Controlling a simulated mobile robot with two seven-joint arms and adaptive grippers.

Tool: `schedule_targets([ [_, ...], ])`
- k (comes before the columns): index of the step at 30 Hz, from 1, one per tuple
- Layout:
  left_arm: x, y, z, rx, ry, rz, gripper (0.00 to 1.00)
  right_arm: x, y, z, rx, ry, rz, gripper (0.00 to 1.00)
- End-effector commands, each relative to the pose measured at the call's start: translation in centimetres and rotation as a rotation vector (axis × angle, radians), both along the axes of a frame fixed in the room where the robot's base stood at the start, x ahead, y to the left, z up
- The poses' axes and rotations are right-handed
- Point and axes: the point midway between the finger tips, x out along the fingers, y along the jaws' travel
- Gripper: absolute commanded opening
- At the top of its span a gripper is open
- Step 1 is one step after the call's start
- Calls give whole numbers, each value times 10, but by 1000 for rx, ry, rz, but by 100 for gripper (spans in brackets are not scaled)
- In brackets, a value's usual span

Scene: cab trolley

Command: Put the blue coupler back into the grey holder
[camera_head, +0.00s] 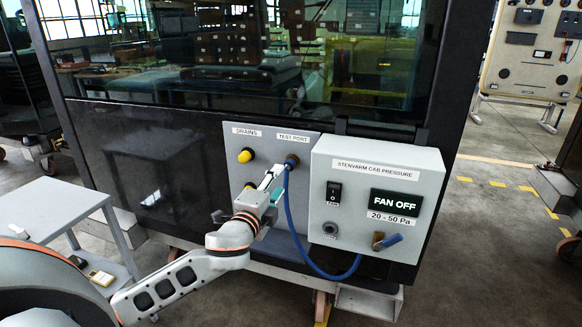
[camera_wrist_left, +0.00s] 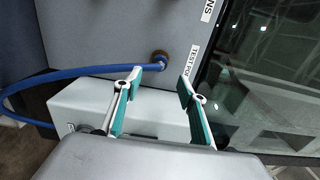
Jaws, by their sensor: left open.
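The blue coupler (camera_head: 289,166) is at the brass fitting under the TEST PORT label on the grey panel, with the blue hose hanging from it. In the left wrist view, the coupler (camera_wrist_left: 155,66) shows at the brass port, just beyond the fingertips. My left gripper (camera_head: 270,178) is open in front of the panel, close to the coupler. In the left wrist view its teal-padded fingers (camera_wrist_left: 159,79) are apart with nothing between them. A round grey ring (camera_head: 330,228) on the front of the control box may be the grey holder. My right gripper is out of view.
The blue hose (camera_head: 292,222) loops below. A yellow-capped drain (camera_head: 245,155) is left of the port. A grey trolley (camera_head: 60,205) stands at left.

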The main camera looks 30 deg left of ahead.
Motion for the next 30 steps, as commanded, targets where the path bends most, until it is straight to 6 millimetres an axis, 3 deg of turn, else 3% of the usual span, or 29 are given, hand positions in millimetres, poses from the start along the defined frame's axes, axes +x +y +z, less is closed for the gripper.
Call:
schedule_targets([
  [8,5,1,-1,0,0,0,41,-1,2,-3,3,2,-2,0],
  [19,48,12,-4,1,2,1,41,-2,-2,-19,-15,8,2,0],
  [24,68,17,1,-1,-1,1,41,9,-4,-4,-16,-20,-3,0],
  [30,83,20,0,-1,0,1,41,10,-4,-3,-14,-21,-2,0],
])
